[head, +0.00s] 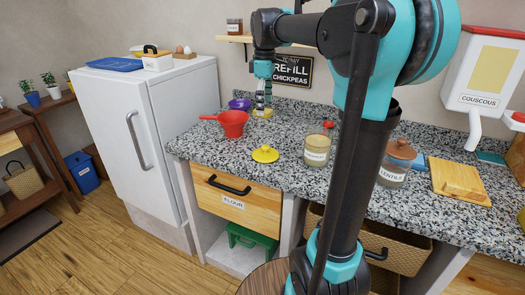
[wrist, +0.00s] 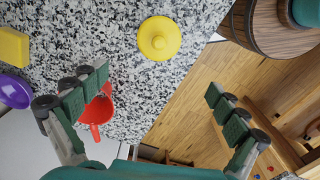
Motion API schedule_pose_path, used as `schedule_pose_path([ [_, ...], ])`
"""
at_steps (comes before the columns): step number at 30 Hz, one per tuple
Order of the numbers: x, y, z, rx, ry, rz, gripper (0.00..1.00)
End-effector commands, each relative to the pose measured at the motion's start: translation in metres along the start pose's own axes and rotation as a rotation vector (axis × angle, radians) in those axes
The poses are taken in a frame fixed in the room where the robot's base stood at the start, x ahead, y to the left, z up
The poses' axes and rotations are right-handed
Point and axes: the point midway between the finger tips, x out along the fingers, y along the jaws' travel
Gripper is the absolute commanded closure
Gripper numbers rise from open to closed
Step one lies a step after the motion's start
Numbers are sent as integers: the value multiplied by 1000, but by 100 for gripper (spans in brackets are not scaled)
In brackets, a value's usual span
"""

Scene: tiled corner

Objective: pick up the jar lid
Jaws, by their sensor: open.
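The jar lid (head: 265,154) is a yellow disc with a raised knob, lying knob up on the speckled counter near its front edge. It also shows in the wrist view (wrist: 159,38), at the top middle, beyond my fingertips and roughly between their lines. My gripper (head: 263,104) is above the back of the counter, behind the lid in the head view. Its two green-padded fingers are spread wide with nothing between them in the wrist view (wrist: 156,92). It is apart from the lid.
A red scoop-like pan (head: 233,123) stands left of the lid, partly behind a finger in the wrist view. A purple bowl (head: 240,104) and yellow block (wrist: 12,46) are near my gripper. A labelled jar (head: 317,151) stands right of the lid; a lentil jar (head: 396,163) is farther right.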

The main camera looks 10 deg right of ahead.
Motion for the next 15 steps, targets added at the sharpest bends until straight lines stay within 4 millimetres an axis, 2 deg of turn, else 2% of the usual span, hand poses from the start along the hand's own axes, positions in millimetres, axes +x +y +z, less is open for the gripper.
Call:
schedule_pose_path([
  [5, 20, 0, 0, -9, -1, -3, 3],
  [15, 88, 0, 0, -7, -1, -2, 3],
])
